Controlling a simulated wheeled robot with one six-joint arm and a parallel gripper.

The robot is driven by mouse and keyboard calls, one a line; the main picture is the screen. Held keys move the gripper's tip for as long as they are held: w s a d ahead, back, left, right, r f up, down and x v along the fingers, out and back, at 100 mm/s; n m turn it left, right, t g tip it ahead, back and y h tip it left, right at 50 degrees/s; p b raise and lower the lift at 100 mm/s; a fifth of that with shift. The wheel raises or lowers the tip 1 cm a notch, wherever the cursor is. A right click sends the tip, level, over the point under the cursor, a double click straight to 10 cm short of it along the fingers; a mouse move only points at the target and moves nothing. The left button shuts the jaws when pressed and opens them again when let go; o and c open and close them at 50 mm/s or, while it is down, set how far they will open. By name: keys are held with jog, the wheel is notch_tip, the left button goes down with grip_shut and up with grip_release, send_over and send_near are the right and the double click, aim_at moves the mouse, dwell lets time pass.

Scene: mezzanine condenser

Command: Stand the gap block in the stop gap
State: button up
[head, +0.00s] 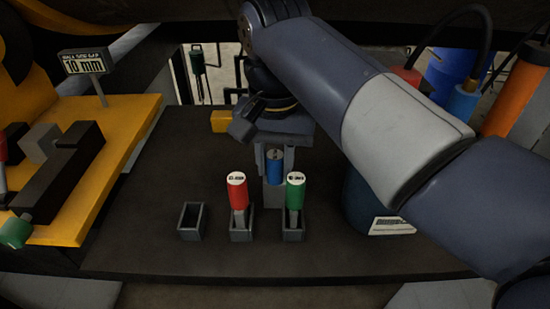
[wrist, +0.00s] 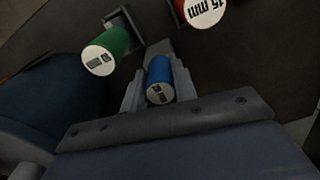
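Three gap blocks have round coloured handles: red (head: 238,192), green (head: 295,192) and blue (head: 274,168). The red one's top reads "15 mm" in the wrist view (wrist: 204,12); the green (wrist: 105,52) and blue (wrist: 159,80) labels are too small to read. My gripper (head: 274,162) points down with one finger on each side of the blue handle. I cannot tell whether the fingers touch it. A sign (head: 84,63) reads "10 mm" above the yellow bench, where a dark bar (head: 62,175) and grey block (head: 40,143) sit. The stop gap itself is not clear.
Red and green blocks stand upright in grey holders, in front of my gripper. An empty holder (head: 192,221) is to their left. A dark blue container (head: 373,205) stands to the right, and a yellow block (head: 222,121) behind. The dark table's left part is clear.

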jog(key=o, duration=0.4)
jog(key=shift+r, duration=0.15)
